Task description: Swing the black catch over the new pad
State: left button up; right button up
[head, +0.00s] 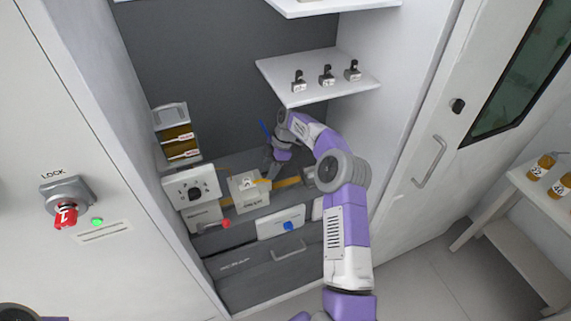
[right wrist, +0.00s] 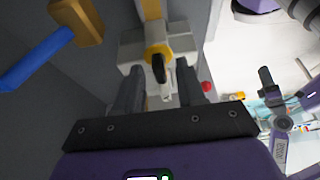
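In the right wrist view, a small black part, likely the catch (right wrist: 159,68), stands in front of a yellow ring (right wrist: 157,52) on a white block. The block (head: 240,197) shows in the head view on the station, with a yellow strip beside it. My right gripper (right wrist: 160,92) is open, its two dark fingers apart on either side of the black part. A white piece shows between the fingers; I see no grip on anything. I cannot make out which part is the new pad. My left gripper is not clearly in view.
A shelf (head: 320,88) with several black-topped parts hangs above.

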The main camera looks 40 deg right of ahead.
jog(key=s+d+p, duration=0.2)
jog(key=d, duration=0.9)
jog(key=shift+s+d, duration=0.15)
dwell(0.3)
jog(key=shift+s+f, duration=0.1)
